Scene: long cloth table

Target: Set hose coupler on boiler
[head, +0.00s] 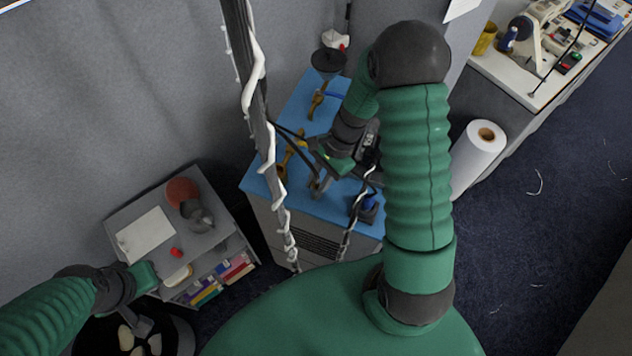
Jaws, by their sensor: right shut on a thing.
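My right gripper (320,182) reaches down over the blue top (330,208) of a grey vented cabinet. It is shut on a small brownish piece (316,190), which appears to be the hose coupler; the fingers partly hide it. Yellow-brass fittings (317,101) lie farther back on the blue top, and another (287,160) lies just left of the gripper. I cannot make out for certain which thing is the boiler. My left gripper (146,324) hangs at lower left above a dark round container; its fingers are too small to read.
A dark pole (258,110) wrapped in white cord crosses in front of the cabinet. A grey shelf unit (222,245) with a red disc and a grey pot stands left. A dark container (178,335) holds pale pieces. A white roll (478,150) stands right; the floor beyond is mostly clear.

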